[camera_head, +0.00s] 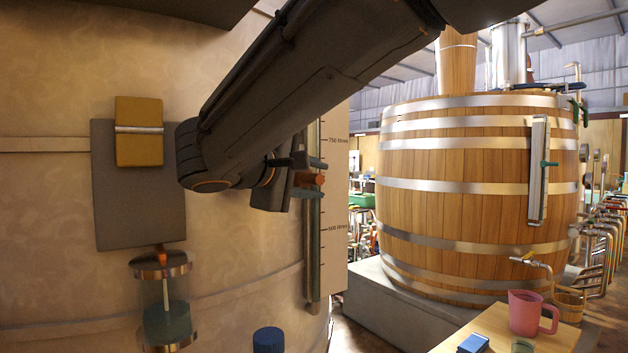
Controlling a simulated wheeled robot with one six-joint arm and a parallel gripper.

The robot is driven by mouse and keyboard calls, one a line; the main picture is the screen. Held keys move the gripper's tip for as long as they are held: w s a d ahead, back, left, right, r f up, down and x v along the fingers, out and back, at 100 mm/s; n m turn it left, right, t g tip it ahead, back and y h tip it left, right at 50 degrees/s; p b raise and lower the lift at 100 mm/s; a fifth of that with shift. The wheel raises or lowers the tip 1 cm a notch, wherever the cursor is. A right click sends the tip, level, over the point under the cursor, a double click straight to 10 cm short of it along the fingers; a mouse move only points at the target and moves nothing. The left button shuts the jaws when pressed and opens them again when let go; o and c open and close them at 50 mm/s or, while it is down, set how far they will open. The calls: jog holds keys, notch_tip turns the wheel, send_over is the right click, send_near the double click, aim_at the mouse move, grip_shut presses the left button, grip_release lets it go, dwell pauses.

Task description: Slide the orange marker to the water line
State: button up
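The orange marker (312,179) sits on a tall, narrow sight tube (314,262) on the side of the large pale tank. My gripper (306,178) reaches in from the left. One dark finger shows just above the marker and one just below it. I cannot tell whether they press on it. My arm hides part of the upper tube, and I cannot clearly make out the water line in it.
A grey plate (140,215) with a yellow block (139,148) is on the tank wall at left, above a glass cylinder (166,308). A blue cap (268,340) stands low in front. A wooden barrel (470,190) and a pink jug (530,313) on a table are at right.

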jog(key=b+v, duration=0.1)
jog(key=v, duration=0.7)
jog(key=shift+d, duration=0.1)
dwell(0.4)
